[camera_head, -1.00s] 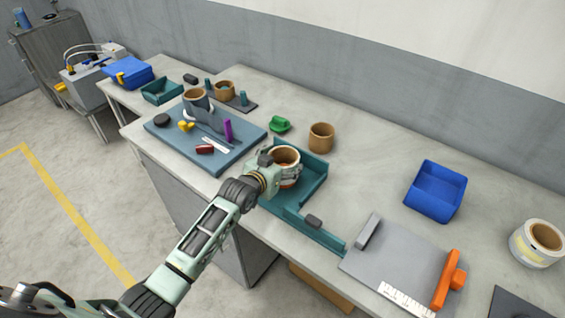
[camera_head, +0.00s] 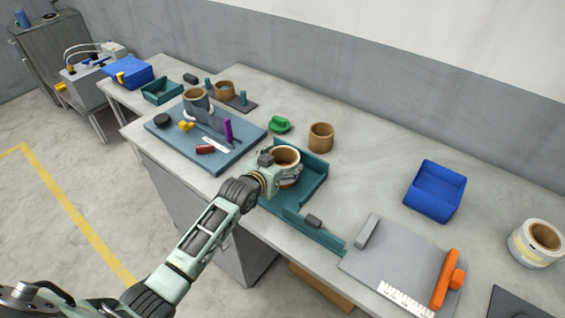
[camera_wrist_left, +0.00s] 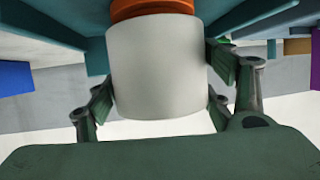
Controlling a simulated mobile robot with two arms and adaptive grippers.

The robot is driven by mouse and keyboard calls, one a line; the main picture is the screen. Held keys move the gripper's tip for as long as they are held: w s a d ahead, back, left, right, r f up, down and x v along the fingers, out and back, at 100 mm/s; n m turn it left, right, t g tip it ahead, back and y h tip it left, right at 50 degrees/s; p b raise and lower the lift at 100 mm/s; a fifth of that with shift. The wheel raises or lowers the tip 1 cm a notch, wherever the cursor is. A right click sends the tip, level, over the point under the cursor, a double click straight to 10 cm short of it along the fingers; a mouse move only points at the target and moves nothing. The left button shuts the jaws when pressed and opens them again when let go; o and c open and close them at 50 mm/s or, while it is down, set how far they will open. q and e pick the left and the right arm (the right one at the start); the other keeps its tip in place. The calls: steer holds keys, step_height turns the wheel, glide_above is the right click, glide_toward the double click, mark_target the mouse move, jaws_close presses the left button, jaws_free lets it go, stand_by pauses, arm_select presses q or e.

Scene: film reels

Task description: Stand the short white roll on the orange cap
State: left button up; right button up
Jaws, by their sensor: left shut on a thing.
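My left gripper (camera_head: 275,168) is shut on the short white roll (camera_head: 291,172), whose brown core faces up in the head view. The roll is upright over the teal tray on the bench. In the left wrist view the white roll (camera_wrist_left: 158,65) fills the space between the fingers. The orange cap (camera_wrist_left: 152,9) shows right against the roll's far end there; I cannot tell whether they touch. In the head view only a sliver of orange shows under the roll. My right gripper is not in view.
The teal tray (camera_head: 315,185) has raised walls around the roll. A brown roll (camera_head: 321,137) and a green object (camera_head: 280,125) stand behind. A blue mat (camera_head: 235,150) with tools lies left; a grey board (camera_head: 390,255), blue bin (camera_head: 435,192) and larger white roll (camera_head: 535,245) are right.

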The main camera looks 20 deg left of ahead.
arm_select(q)
steer(key=shift+r, duration=0.1)
steer(key=shift+f, duration=0.6)
stand_by(0.5)
steer(key=o, duration=1.1)
steer(key=shift+c, duration=0.2)
steer(key=shift+f, duration=0.1)
steer(key=shift+s, duration=0.1)
